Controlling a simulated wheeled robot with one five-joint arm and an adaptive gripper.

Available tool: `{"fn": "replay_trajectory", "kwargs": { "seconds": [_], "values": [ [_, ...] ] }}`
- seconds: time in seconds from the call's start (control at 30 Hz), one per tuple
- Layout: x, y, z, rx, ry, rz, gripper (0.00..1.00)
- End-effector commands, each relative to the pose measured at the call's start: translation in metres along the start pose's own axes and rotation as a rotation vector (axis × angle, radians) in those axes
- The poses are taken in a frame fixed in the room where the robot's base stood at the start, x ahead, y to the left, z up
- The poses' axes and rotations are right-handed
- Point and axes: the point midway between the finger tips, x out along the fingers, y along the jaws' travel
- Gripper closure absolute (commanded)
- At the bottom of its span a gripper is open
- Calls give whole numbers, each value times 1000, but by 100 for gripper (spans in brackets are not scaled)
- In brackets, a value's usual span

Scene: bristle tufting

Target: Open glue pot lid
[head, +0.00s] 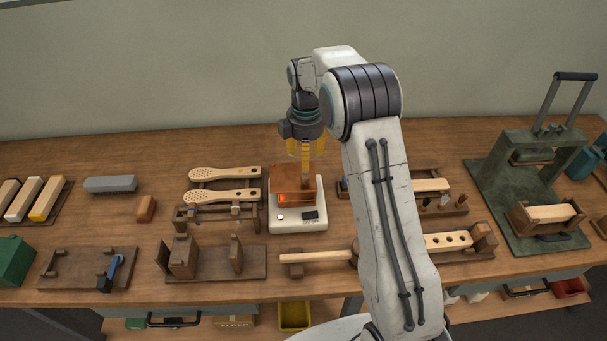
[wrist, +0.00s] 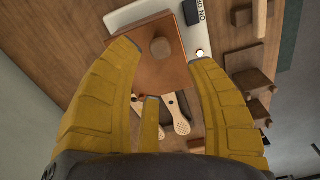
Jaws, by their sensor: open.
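The copper-brown glue pot (head: 285,198) sits on a white base unit (head: 298,225) with a small display, mid-table. In the wrist view its square lid (wrist: 150,72) lies flat and appears closed, with a brown knob (wrist: 160,48) on top. My gripper (head: 306,172) hangs pointing down just above the pot. Its yellow fingers are spread open and empty in the wrist view (wrist: 166,62), with the knob showing between and beyond the tips. I cannot tell whether any finger touches the lid; in the head view the fingers partly hide the pot's top.
Two pale brush bodies (head: 222,196) rest on a rack left of the pot. A wooden jig (head: 213,262) stands in front left. A small rack (head: 440,205) stands right, partly behind my arm. A green press (head: 520,180) is at far right. The table behind the pot is clear.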

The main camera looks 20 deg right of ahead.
Motion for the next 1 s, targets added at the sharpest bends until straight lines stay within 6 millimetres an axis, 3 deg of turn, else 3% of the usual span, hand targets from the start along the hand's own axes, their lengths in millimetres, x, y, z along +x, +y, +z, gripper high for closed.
{"fn": "replay_trajectory", "kwargs": {
  "seconds": [0.27, 0.7, 1.0],
  "values": [
    [11, -1, 0, -84, -1, -4, 49],
    [62, -1, 0, -82, -1, -3, 49],
    [74, -1, 0, -82, 0, -1, 49]
  ]
}}
